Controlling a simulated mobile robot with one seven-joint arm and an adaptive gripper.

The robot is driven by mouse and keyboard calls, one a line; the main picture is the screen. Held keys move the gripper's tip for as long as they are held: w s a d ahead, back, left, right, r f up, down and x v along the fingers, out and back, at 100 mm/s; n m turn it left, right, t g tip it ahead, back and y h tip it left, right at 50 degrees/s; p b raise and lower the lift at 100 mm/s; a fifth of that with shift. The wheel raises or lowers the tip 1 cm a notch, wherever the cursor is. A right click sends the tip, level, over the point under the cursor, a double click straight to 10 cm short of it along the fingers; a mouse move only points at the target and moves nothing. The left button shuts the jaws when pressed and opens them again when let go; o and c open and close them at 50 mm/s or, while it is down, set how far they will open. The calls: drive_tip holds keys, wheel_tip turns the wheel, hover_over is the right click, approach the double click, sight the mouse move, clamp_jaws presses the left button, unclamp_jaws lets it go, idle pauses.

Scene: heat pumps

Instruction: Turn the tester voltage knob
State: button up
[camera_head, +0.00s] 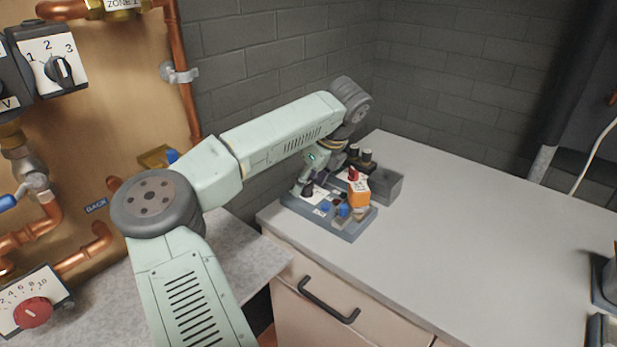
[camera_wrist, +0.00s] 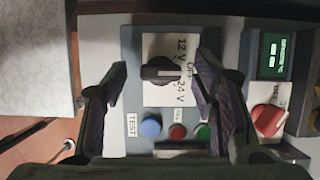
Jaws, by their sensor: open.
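The tester voltage knob (camera_wrist: 160,70) is black and sits on a white label plate marked 12 V, OFF and 24 V. Its bar lies sideways in the wrist view and seems to point right, toward OFF. My gripper (camera_wrist: 162,66) is open, with one finger left and one right of the knob, apparently without touching it. In the head view my gripper (camera_head: 308,183) is above the left part of the tester board (camera_head: 345,230). There, my arm and gripper hide the knob.
A red knob (camera_wrist: 268,120) and a green display (camera_wrist: 273,54) stand at right.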

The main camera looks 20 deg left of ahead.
drive_tip(key=shift+a+f, duration=0.1)
drive_tip(key=shift+f, duration=0.15)
drive_tip(key=c, duration=1.2)
drive_tip(key=shift+o, duration=0.2)
